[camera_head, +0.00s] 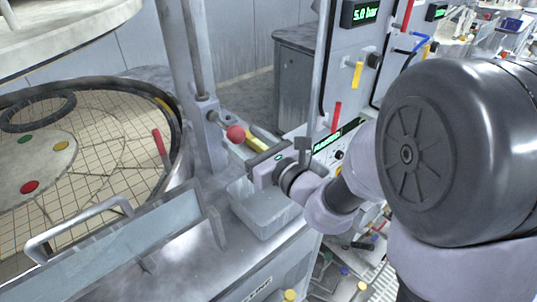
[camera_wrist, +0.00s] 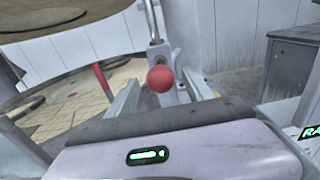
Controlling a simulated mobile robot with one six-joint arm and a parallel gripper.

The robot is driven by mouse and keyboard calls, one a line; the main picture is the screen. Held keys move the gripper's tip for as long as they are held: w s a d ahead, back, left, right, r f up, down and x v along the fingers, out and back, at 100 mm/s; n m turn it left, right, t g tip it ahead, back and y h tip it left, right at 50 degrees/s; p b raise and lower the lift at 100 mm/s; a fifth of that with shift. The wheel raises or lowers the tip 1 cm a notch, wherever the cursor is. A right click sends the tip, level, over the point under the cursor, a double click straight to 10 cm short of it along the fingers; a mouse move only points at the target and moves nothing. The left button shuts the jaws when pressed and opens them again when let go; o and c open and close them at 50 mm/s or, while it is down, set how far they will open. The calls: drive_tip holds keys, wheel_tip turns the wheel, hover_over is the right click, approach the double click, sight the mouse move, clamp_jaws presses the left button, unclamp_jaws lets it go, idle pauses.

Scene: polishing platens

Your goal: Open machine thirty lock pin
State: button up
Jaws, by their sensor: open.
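The likely lock pin shows as a red ball knob (camera_head: 236,133) beside the foot of a grey upright post, at the right of the round platen basin. In the wrist view the red knob (camera_wrist: 161,79) is near the middle, with the post rising behind it. My gripper (camera_wrist: 163,88) is open, one finger to the left of the knob and one to the right. In the head view my gripper (camera_head: 246,148) reaches in from the right, close to the knob. I cannot tell whether the fingers touch it. The pin's shaft is hidden behind the knob.
The basin rim (camera_head: 181,150) and a red-handled lever (camera_head: 159,142) lie left of the post. A grey tray (camera_head: 265,212) sits below my gripper. A panel with a pressure display (camera_head: 366,12) stands behind. A metal handle (camera_head: 75,228) is at the front left.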

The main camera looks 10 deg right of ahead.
drive_tip(key=v, duration=0.3)
drive_tip(key=shift+d+r, duration=0.1)
drive_tip(key=b+v, duration=0.8)
drive_tip(key=b, duration=0.3)
drive_tip(key=shift+s, duration=0.25)
drive_tip(key=shift+d, duration=0.1)
